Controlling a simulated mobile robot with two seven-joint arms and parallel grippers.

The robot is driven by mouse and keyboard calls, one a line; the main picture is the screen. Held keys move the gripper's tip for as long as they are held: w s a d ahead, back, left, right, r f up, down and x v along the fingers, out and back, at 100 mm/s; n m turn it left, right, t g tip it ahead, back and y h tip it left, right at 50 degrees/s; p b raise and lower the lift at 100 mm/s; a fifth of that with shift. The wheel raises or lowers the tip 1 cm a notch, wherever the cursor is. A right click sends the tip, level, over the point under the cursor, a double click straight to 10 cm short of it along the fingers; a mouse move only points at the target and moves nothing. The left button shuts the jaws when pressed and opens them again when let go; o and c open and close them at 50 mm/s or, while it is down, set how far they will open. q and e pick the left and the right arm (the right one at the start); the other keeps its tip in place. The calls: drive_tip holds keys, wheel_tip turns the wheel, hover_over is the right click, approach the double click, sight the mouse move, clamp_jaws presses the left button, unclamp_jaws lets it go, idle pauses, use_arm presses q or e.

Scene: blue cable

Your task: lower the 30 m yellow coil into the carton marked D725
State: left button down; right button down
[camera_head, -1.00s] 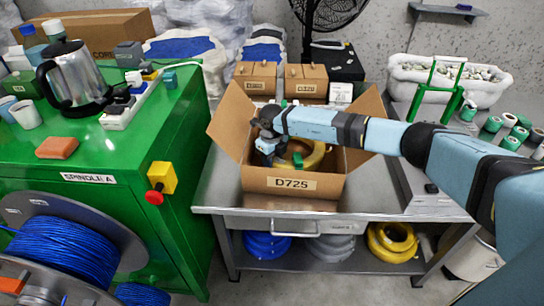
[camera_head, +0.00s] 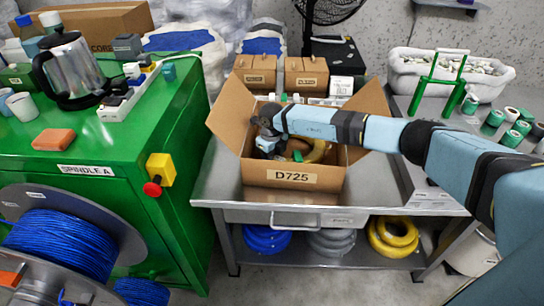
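The carton marked D725 (camera_head: 291,178) stands open on the steel table, with its side flaps spread. My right gripper (camera_head: 268,146) reaches in from the right and points down inside the carton, at the coil's left side. Its fingertips are dark and partly hidden, so I cannot tell whether they grip the coil. A small green piece (camera_head: 297,157) shows beside the coil. My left gripper is not in view.
On the shelf below lie a blue coil (camera_head: 266,240), a grey coil (camera_head: 331,241) and another yellow coil (camera_head: 393,237). A green bench (camera_head: 120,150) with a kettle stands left. Small cartons (camera_head: 306,76) stand behind, and a white bin (camera_head: 450,78) right.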

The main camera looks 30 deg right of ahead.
drive_tip(key=shift+f, duration=0.35)
drive_tip(key=c, duration=1)
unclamp_jaws()
drive_tip(key=shift+c, duration=0.2)
drive_tip(key=o, duration=0.6)
drive_tip(key=shift+c, duration=0.2)
drive_tip(key=shift+f, duration=0.1)
